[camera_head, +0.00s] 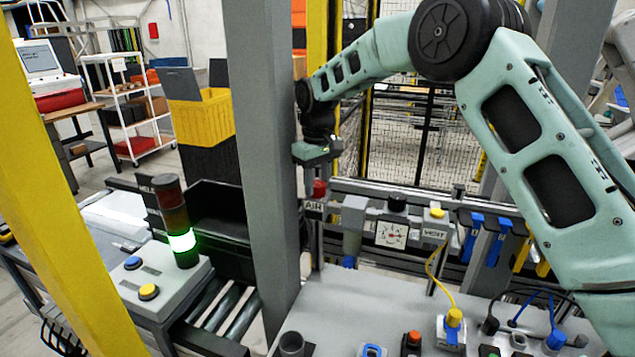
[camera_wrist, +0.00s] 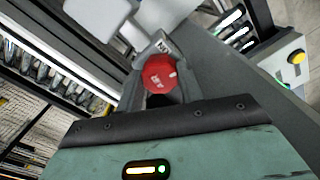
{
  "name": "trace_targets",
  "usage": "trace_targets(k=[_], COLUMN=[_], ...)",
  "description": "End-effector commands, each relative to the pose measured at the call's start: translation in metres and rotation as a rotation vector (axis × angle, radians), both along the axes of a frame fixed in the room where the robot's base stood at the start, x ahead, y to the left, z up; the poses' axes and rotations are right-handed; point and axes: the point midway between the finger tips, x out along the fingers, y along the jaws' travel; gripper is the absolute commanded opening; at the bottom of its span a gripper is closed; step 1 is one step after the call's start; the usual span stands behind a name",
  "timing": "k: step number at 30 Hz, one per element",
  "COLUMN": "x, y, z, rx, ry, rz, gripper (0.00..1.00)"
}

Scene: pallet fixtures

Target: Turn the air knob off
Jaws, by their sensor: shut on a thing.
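The air knob (camera_head: 319,188) is a small red knob above a white AIR label (camera_head: 313,206), on a panel rail beside the grey post. In the wrist view the red knob (camera_wrist: 160,74) faces me, with a white marking on its face. My gripper (camera_head: 318,174) reaches down from above onto the knob. In the wrist view my gripper (camera_wrist: 164,86) has its fingers around the knob and is shut on it. The fingers partly hide the knob's sides.
Right of the knob are a pressure gauge (camera_head: 391,234) and a VENT unit (camera_head: 434,230) with a yellow button. The grey post (camera_head: 262,150) stands close on the left. A lit green signal tower (camera_head: 180,240) is further left. Connectors and cables stand on the bench (camera_head: 350,300) below.

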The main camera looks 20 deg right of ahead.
Motion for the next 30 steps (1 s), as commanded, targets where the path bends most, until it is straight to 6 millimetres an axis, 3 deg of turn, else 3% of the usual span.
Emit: trace_targets(k=[8, 9, 11, 23, 30], x=[0.001, 0.001, 0.001, 0.002, 0.002], y=[0.0, 0.0, 0.0, 0.0, 0.0], z=[0.002, 0.002, 0.002, 0.009, 0.053], rx=[0.001, 0.001, 0.001, 0.001, 0.002], ry=[-0.006, -0.006, -0.005, -0.006, -0.009], rz=[0.0, 0.0, 0.001, 0.001, 0.0], gripper=[0.14, 0.48, 0.59, 0.59, 0.59])
